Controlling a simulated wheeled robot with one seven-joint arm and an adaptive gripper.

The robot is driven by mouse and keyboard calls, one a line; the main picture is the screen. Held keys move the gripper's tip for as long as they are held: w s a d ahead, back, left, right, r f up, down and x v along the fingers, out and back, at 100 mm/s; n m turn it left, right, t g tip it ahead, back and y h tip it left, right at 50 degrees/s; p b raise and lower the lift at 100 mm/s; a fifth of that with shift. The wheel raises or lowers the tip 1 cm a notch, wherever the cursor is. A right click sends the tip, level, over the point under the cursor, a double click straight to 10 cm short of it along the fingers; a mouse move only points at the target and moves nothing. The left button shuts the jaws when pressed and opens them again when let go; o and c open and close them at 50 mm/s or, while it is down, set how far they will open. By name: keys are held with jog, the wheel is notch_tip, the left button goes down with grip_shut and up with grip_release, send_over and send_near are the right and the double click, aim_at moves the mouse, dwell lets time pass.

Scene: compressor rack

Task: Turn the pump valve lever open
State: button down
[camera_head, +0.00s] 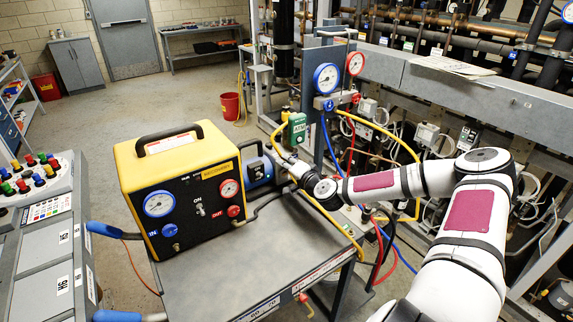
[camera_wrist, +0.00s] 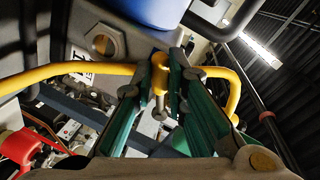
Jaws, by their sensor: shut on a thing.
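The blue pump (camera_head: 258,168) stands on the cart, right of the yellow machine. My gripper (camera_head: 287,164) is at the pump's right side, small and partly hidden by my wrist in the head view. In the wrist view my gripper's green fingers (camera_wrist: 162,72) close from both sides on a small yellow piece (camera_wrist: 160,78), which appears to be the pump valve lever. A short metal pin shows below it. The fingers hide much of the lever, so its angle cannot be told. The blue pump body (camera_wrist: 158,10) is just beyond the fingertips.
A yellow hose (camera_wrist: 60,72) runs close past both sides of my fingers. The yellow and black machine (camera_head: 185,185) fills the cart's left. A green ATM box (camera_head: 297,129) and gauge manifold (camera_head: 327,78) stand close behind my gripper. The cart's front top (camera_head: 235,260) is clear.

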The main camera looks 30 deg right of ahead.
jog(key=shift+f, duration=0.1)
jog(key=shift+d+f+n+t+h+p, duration=0.25)
jog(key=shift+d+f+n, duration=0.4)
jog(key=shift+n, duration=1.15)
jog(key=shift+d+f+n+t+h, duration=0.4)
jog(key=shift+d+n, duration=0.45)
jog(key=shift+n, duration=0.95)
jog(key=shift+d+f+n+t+h+p, duration=0.15)
jog(key=shift+d+f+n+h, duration=0.4)
jog(key=shift+n, duration=1.25)
jog(key=shift+d+f, duration=0.1)
jog(key=shift+d, duration=0.15)
jog(key=c, duration=1.6)
grip_release()
